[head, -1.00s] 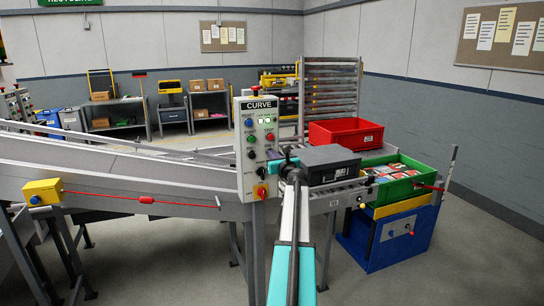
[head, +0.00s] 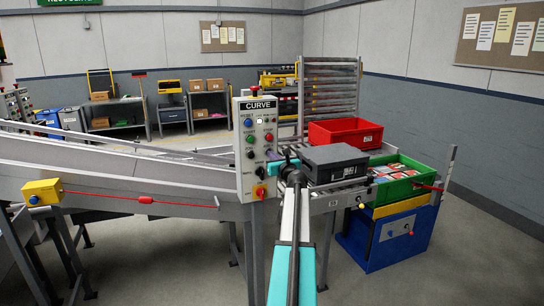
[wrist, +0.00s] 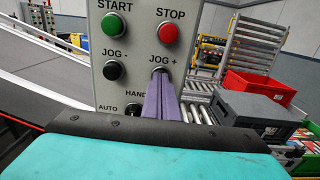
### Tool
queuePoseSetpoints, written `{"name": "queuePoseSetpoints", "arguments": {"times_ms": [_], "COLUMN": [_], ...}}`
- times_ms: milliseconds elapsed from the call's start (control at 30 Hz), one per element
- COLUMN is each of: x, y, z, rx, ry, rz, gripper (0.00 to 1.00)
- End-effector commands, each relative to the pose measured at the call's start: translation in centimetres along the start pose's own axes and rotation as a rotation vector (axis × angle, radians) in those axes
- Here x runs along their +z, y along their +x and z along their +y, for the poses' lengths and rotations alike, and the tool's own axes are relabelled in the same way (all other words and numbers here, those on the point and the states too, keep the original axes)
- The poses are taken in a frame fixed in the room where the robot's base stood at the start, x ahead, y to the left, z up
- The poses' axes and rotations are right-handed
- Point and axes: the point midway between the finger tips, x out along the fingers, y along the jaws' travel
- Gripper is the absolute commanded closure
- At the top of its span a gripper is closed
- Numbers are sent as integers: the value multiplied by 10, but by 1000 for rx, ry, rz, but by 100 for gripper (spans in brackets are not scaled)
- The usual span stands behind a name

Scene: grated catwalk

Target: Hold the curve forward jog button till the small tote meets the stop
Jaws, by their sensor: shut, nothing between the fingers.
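The CURVE control panel (head: 243,165) stands upright at centre. In the wrist view its black JOG + button (wrist: 160,70) is mostly hidden behind the fingertips of my gripper (wrist: 160,76). The fingers are closed together, empty, and appear to touch the button; how far it is pressed cannot be told. The dark grey lidded tote (head: 335,156) sits on the rollers right of the panel; it also shows in the wrist view (wrist: 246,108). I cannot make out a distinct stop.
A red tote (head: 345,133) stands behind the grey one. A green tote (head: 403,187) with packets sits at the right on a blue stand (head: 365,240). STOP (wrist: 174,33), START (wrist: 113,25) and JOG - (wrist: 113,70) buttons lie close around my fingers.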

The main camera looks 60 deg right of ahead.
Motion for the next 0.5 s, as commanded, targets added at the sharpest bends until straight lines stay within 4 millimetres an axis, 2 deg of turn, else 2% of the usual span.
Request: {"name": "queuePoseSetpoints", "arguments": {"times_ms": [500], "x": [-3], "y": [-54], "z": [6], "rx": [1], "ry": [-1], "rz": [1], "gripper": [100]}}
